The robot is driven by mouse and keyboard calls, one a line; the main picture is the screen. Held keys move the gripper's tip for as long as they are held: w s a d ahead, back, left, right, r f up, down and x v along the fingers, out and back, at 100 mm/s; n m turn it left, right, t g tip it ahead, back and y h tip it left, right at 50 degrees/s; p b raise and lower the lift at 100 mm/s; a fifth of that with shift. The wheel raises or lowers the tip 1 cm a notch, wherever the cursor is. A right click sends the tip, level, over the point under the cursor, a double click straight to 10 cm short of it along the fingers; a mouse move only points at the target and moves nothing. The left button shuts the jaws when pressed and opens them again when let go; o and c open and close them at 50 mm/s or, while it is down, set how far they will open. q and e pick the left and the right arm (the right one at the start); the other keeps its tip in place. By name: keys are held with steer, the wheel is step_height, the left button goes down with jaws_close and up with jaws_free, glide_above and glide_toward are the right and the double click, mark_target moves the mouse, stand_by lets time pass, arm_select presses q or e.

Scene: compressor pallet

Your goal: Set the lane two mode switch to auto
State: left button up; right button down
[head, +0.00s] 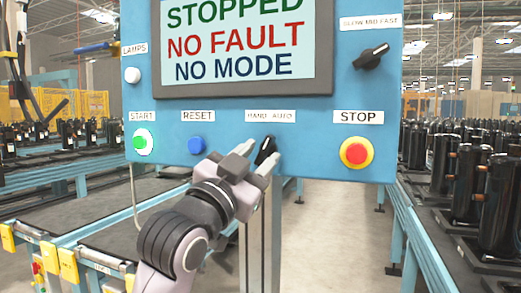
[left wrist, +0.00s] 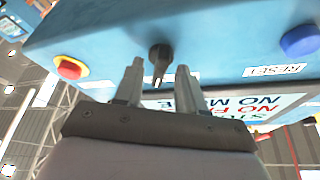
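The mode switch is a black knob (head: 266,149) under the HAND AUTO label (head: 270,116) on the blue control panel (head: 310,140). Its handle stands near upright, leaning a little right in the head view. My left gripper (head: 256,160) is just in front of it, coming from below left. In the left wrist view the knob (left wrist: 159,55) shows between the two fingertips of the left gripper (left wrist: 160,68), with a gap on each side. The fingers are apart and hold nothing. The panel screen (head: 240,45) reads STOPPED, NO FAULT, NO MODE. My right gripper is not in view.
A green-lit START button (head: 143,140) and a blue RESET button (head: 196,145) are left of the switch. A red STOP button (head: 356,152) on yellow is to its right. A speed knob (head: 371,56) sits higher up. Conveyors with black compressors (head: 470,180) flank the panel.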

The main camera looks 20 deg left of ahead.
arm_select(q)
steer(key=shift+w+d+r, duration=0.15)
steer(key=shift+w+r, duration=0.05)
steer(key=shift+w, duration=0.45)
steer(key=c, duration=0.7)
steer(key=shift+m, duration=0.3)
steer(key=shift+r+m+g+h, duration=0.1)
steer(key=shift+m+g+h, duration=0.35)
steer(key=shift+m, duration=0.8)
steer(key=shift+m+g+h, duration=0.25)
steer(key=shift+m+h, duration=0.3)
steer(key=shift+m, duration=0.7)
